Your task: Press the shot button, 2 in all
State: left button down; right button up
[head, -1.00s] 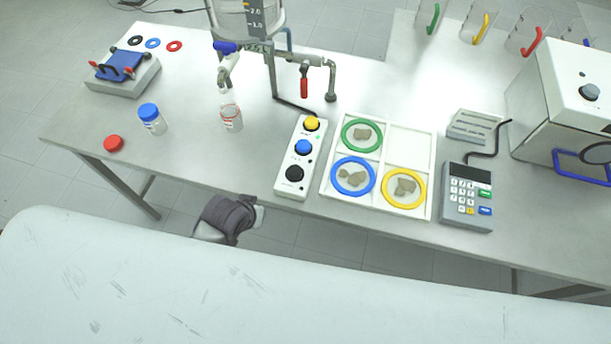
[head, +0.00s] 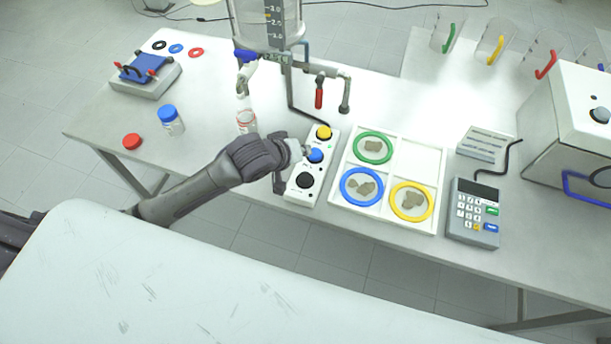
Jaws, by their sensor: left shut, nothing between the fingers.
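A white button box (head: 330,168) stands on the table with a yellow button (head: 323,132) at its far end, a blue button (head: 315,156) in the middle and a black button (head: 305,181) nearest me. The labels beside them are too small to read, so I cannot tell which is the shot button. My left gripper (head: 303,150) is shut and empty, its tip at the left side of the blue button. I cannot tell whether it touches. The gripper hides part of the box's left edge. My right gripper is not in view.
A glass reactor (head: 250,25) with a red-handled valve (head: 319,98) stands behind the box. A white tray (head: 420,158) with coloured rings is close on the right, and a keypad device (head: 473,212) lies beyond it. A bottle (head: 246,120) stands behind my left arm.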

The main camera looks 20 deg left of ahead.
aim_at(303, 178)
pick_arm(q)
jog(key=shift+f, duration=0.15)
notch_tip(303, 178, down, 8)
jog(key=b, duration=0.7)
jog(key=shift+f+b, duration=0.25)
jog(key=shift+b, duration=0.1)
jog(key=shift+f, duration=0.1)
dwell(0.7)
jog(key=shift+f, duration=0.3)
